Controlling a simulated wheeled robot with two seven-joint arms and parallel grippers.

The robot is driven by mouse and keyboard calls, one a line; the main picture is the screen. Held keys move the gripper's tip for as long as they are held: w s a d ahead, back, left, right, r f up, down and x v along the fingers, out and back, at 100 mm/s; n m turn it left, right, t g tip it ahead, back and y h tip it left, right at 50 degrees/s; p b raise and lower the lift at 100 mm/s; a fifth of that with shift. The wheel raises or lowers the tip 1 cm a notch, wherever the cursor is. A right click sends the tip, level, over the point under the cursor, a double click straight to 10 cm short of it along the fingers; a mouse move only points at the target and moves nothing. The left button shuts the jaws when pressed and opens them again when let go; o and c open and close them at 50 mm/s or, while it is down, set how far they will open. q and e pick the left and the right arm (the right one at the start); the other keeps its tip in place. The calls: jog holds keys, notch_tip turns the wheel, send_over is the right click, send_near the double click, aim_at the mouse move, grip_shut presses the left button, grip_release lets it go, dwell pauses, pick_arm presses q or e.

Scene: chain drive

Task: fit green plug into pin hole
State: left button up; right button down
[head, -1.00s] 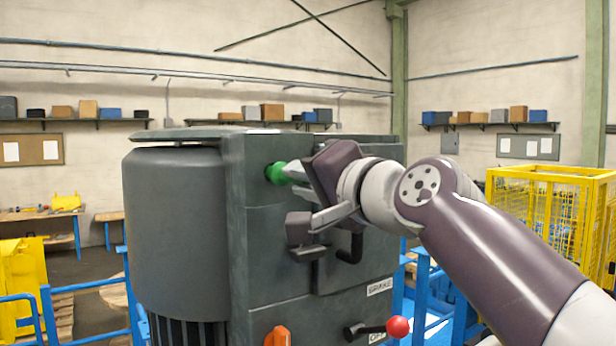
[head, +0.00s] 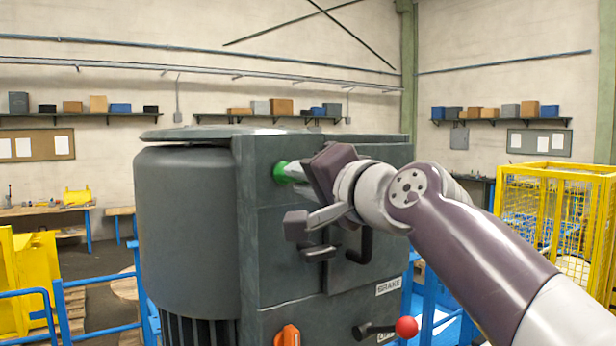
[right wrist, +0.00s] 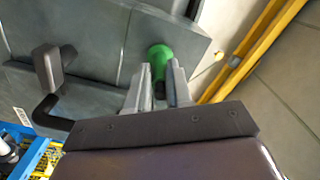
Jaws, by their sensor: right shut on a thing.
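The green plug (head: 281,172) is at the upper left of the front face of the grey machine housing (head: 268,225). My right gripper (head: 297,173) is shut on the plug, with the plug's green head against the housing. In the right wrist view the green plug (right wrist: 159,58) shows between the two grey fingertips of the gripper (right wrist: 159,80), close to the edge of the housing. The pin hole itself is hidden behind the plug, so I cannot tell how deep it sits. My left gripper is not in view.
A dark handle (head: 360,245) sticks out of the housing below the gripper. An orange knob (head: 287,336) and a red-balled lever (head: 406,327) sit lower down. Blue rails (head: 95,285) and a yellow cage (head: 550,215) stand around the machine.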

jog(key=c, duration=1)
grip_release()
jog(key=shift+o, duration=0.2)
jog(key=b+v, duration=0.6)
jog(key=v, duration=0.6)
jog(key=shift+s+d+b, duration=0.15)
jog(key=shift+s+b, duration=0.1)
jog(key=shift+b, duration=0.15)
jog(key=shift+s, duration=0.1)
